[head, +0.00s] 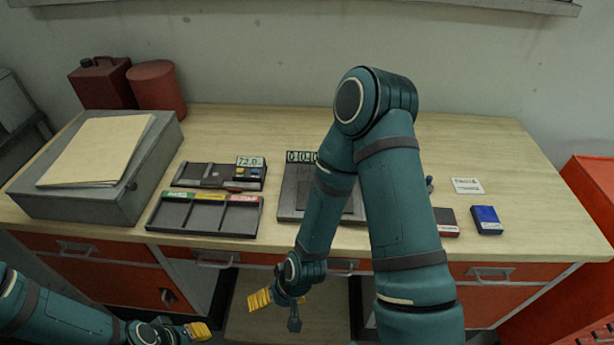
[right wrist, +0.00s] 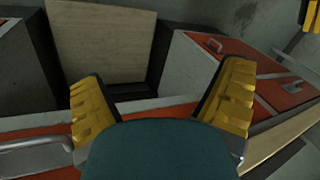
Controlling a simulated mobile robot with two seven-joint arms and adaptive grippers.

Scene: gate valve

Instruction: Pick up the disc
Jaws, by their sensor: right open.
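I cannot make out a disc in either view; my right arm hides part of the bench top. My right gripper (head: 277,306) hangs in front of the bench's front edge, below the top. In the right wrist view its two yellow-padded fingers (right wrist: 162,78) stand wide apart with nothing between them. My left gripper (head: 192,331) is low at the bottom edge of the head view, in front of the drawers; one yellow pad shows, and its opening cannot be judged.
On the bench (head: 508,165) are a grey scale (head: 291,198) partly behind my arm, a three-compartment tray (head: 206,214) with green, yellow and red labels, a 72.0 display device (head: 250,170), a grey case (head: 150,170) and a blue box (head: 487,220). The bench's right rear is clear.

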